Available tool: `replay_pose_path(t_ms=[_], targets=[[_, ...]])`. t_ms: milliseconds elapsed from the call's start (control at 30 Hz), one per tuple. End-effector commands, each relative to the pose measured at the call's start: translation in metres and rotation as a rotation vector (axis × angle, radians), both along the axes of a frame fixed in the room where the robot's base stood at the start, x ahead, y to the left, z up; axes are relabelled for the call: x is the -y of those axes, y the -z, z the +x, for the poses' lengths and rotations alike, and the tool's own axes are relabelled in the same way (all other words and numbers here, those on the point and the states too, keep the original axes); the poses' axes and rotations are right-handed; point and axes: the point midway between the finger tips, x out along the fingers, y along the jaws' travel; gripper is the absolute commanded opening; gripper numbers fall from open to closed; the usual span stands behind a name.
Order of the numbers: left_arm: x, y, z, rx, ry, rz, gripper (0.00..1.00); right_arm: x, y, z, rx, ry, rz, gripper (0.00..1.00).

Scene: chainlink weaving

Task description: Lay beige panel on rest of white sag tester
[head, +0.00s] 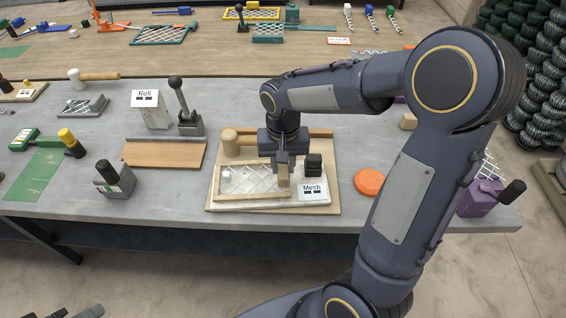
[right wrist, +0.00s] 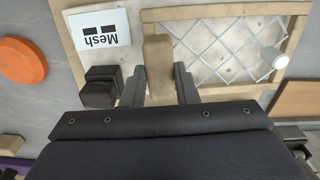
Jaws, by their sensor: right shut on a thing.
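The beige panel, a wooden-framed rectangle with white diamond mesh (head: 253,203), is over the front of a pale wooden board. It also shows in the right wrist view (right wrist: 220,17). My right gripper (head: 283,172) points down at its right end, shut on an upright beige block (right wrist: 158,65) at the frame's edge. I cannot tell whether the frame touches the board. A small white round piece (right wrist: 282,60) shows at the frame's far end in the right wrist view; I cannot tell whether it belongs to the white sag tester. My left gripper is not in view.
The "Mesh" card (head: 313,190) and a black block (head: 314,165) stand close right of the gripper. A wooden cylinder (head: 229,143) stands behind the panel. An orange disc (head: 369,182) lies right, a brown board (head: 163,154) left. The grey table's front strip is bare.

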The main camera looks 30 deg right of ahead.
Motion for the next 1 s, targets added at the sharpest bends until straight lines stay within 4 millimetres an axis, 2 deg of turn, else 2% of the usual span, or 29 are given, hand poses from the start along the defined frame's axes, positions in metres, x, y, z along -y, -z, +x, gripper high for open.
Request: replay_pose_path(t_ms=[800,833,1000], targets=[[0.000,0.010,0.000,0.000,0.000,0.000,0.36,0.000,0.013,0.000,0.001,0.000,0.000,0.00],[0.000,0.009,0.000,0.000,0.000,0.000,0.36,0.000,0.012,0.000,0.001,0.000,0.000,0.31],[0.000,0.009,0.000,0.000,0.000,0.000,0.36,0.000,0.012,0.000,0.001,0.000,0.000,0.52]])
